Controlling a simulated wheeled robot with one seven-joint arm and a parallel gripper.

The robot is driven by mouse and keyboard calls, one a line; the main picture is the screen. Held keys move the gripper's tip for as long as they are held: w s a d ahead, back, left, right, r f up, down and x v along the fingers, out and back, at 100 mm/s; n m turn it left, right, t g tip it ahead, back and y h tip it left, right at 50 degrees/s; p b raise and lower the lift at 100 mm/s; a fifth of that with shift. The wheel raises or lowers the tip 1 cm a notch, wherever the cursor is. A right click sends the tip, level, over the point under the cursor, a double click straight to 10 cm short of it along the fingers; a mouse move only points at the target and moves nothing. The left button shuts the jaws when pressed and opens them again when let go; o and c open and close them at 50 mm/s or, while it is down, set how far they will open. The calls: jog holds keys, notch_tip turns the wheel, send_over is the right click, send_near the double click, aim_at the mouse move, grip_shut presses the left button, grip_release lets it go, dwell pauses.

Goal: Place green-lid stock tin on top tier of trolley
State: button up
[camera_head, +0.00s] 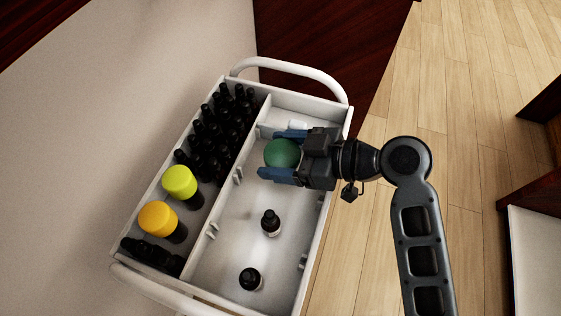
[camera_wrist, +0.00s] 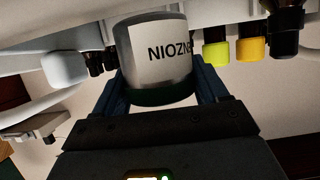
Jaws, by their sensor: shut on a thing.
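The green-lid stock tin (camera_head: 281,153) shows its round green lid from above in the head view. In the wrist view the tin (camera_wrist: 158,55) has a white label with dark lettering, and its green lid is toward the gripper. My gripper (camera_head: 277,155) is shut on the tin, with one blue finger on each side. The tin is over the right compartment of the white trolley's top tier (camera_head: 235,235). I cannot tell whether its base touches the tier floor.
Two dark dropper bottles (camera_head: 270,222) (camera_head: 250,279) stand in the right compartment. A white-topped thing (camera_head: 297,125) is partly hidden behind my gripper. Low dividers and raised rims edge the tier.

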jog(key=shift+f, duration=2)
jog(key=o, duration=1.1)
jog(key=shift+f, duration=0.1)
jog(key=shift+o, duration=0.2)
jog(key=shift+r, duration=0.2)
jog(key=v, duration=1.2)
